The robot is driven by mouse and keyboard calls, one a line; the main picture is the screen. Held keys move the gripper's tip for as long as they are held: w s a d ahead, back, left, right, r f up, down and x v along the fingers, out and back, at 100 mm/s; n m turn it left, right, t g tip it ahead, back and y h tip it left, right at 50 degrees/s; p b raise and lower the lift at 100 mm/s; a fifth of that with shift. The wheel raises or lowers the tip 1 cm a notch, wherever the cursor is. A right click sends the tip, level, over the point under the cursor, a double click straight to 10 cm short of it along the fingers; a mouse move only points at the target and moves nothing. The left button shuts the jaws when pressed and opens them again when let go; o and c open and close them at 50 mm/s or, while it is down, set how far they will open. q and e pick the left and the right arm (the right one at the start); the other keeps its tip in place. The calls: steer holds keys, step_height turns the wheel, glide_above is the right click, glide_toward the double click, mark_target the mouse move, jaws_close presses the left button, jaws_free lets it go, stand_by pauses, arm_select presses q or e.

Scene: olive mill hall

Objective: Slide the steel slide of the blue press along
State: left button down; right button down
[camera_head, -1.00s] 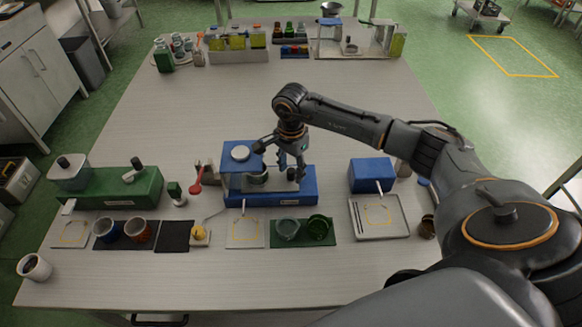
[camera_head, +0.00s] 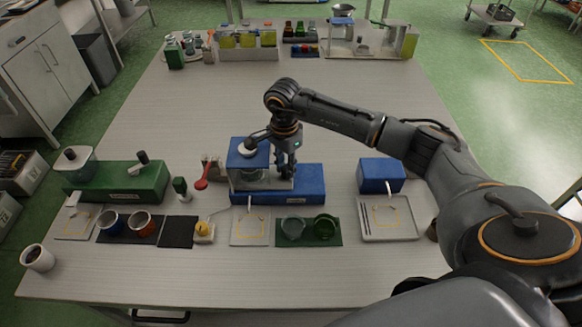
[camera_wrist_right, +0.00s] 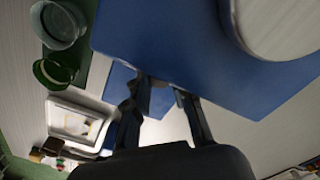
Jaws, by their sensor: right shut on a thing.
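The blue press (camera_head: 308,184) stands at the middle of the table, with a white disc on its blue head (camera_head: 236,159). Its steel slide (camera_head: 270,185) lies on the base, mostly under the head behind clear sides. My right gripper (camera_head: 286,175) reaches down from above at the right side of the head. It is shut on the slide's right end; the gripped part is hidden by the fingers. In the right wrist view my gripper fingers (camera_wrist_right: 163,92) reach behind the edge of the large blue head (camera_wrist_right: 160,40), which hides their tips. My left gripper is not in view.
A green machine (camera_head: 120,185) stands at the left, a blue box (camera_head: 381,175) at the right. In front lie a green mat (camera_head: 336,241) with two cups, and a tray (camera_head: 412,236). A red-knobbed item (camera_head: 201,184) is close left of the press.

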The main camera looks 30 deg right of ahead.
steer(key=c, duration=1.2)
jaws_free()
steer(key=shift+w+a, duration=0.1)
steer(key=shift+a, duration=0.15)
steer(key=shift+o, duration=0.3)
steer(key=shift+d, duration=0.1)
